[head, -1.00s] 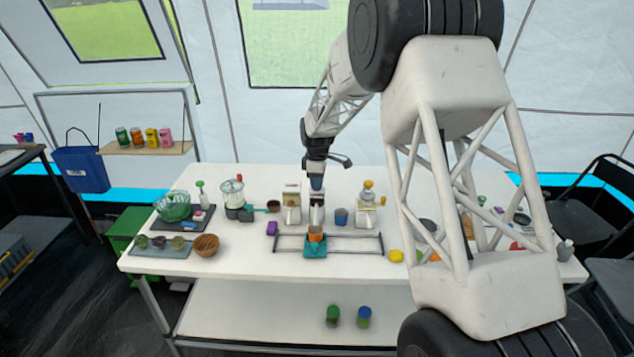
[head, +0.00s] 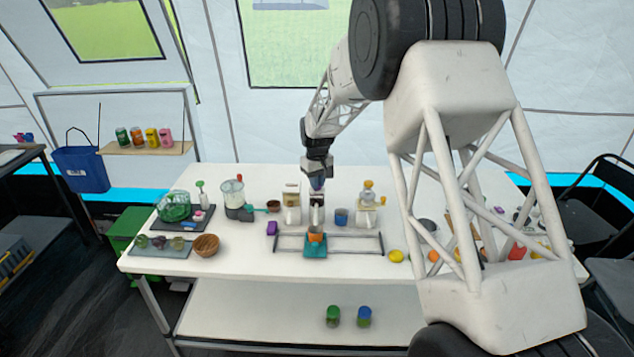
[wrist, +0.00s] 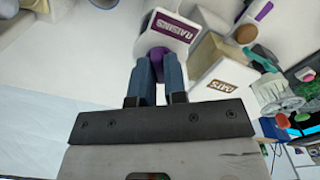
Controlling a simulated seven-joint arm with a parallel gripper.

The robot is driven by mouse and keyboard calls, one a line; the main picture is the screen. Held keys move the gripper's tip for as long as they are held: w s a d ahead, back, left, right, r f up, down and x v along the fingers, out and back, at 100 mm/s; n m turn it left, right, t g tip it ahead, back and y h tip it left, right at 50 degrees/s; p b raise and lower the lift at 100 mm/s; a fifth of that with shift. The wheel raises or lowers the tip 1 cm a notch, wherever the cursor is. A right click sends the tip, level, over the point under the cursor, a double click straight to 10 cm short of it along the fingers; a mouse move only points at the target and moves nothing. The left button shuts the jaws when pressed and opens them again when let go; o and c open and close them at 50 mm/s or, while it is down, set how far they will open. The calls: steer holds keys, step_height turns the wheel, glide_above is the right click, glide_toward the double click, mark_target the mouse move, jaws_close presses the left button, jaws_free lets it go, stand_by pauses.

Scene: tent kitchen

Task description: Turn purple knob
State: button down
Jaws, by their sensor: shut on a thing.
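The purple knob (wrist: 157,57) shows in the wrist view between the two blue fingers of my gripper (wrist: 158,66), which are shut on it. It is on a white dispenser (wrist: 172,40) with a purple raisins label. In the head view my gripper (head: 317,184) points down at the top of the middle dispenser (head: 317,214). The knob is hidden there behind the gripper.
A second white dispenser (wrist: 218,88) with a brown label stands close beside. A blue cup (head: 341,217) and another dispenser (head: 366,213) stand to the right.

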steer(key=m, duration=0.6)
steer(key=shift+m, duration=0.3)
stand_by(0.4)
steer(key=c, duration=1.2)
jaws_free()
steer(key=shift+o, duration=0.2)
steer(key=shift+r, duration=0.15)
steer(key=shift+r, duration=3.8)
